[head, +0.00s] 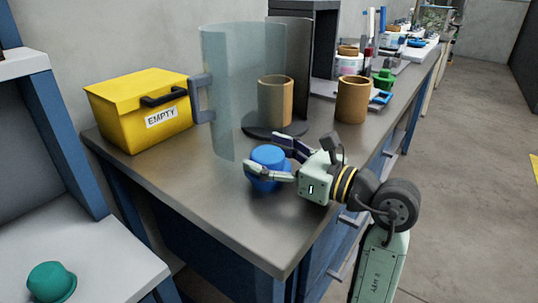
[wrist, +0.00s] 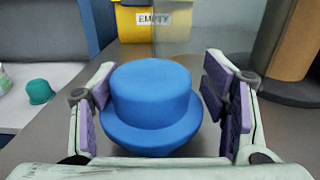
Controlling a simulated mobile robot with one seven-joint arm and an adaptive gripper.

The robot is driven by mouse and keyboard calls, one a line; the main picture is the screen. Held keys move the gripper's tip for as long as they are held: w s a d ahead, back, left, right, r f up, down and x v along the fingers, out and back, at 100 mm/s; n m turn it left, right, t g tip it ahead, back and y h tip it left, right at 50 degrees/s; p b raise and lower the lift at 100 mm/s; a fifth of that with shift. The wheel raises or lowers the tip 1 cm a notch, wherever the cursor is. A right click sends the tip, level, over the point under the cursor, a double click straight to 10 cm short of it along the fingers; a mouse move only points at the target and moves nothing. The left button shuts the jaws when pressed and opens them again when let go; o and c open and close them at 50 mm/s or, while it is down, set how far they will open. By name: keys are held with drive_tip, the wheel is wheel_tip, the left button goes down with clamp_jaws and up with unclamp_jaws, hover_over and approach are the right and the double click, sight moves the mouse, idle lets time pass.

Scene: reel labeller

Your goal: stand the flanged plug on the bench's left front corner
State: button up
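The blue flanged plug (head: 268,158) stands on the bench top (head: 215,185), near its near end. It has a round cap, a wide brim and a narrower part below; it also shows large in the wrist view (wrist: 152,95). My gripper (head: 279,158) reaches in from the right at bench height, with its fingers on either side of the plug. The fingers (wrist: 165,100) look open, with a gap on the right; whether the left pad touches the brim I cannot tell. The bench's near corner (head: 284,272) is bare.
A yellow box marked EMPTY (head: 135,115) sits at the bench's left edge. A clear curved guard with a handle (head: 203,98) stands behind the plug, by a brown reel (head: 275,103). Another brown reel (head: 352,100) is to the right. A teal brimmed piece (head: 51,282) lies on the left table.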

drive_tip(key=shift+o, duration=1.4)
drive_tip(key=shift+r, duration=0.15)
drive_tip(key=shift+d+r, duration=0.1)
drive_tip(key=b+v, duration=0.2)
drive_tip(key=v, duration=1)
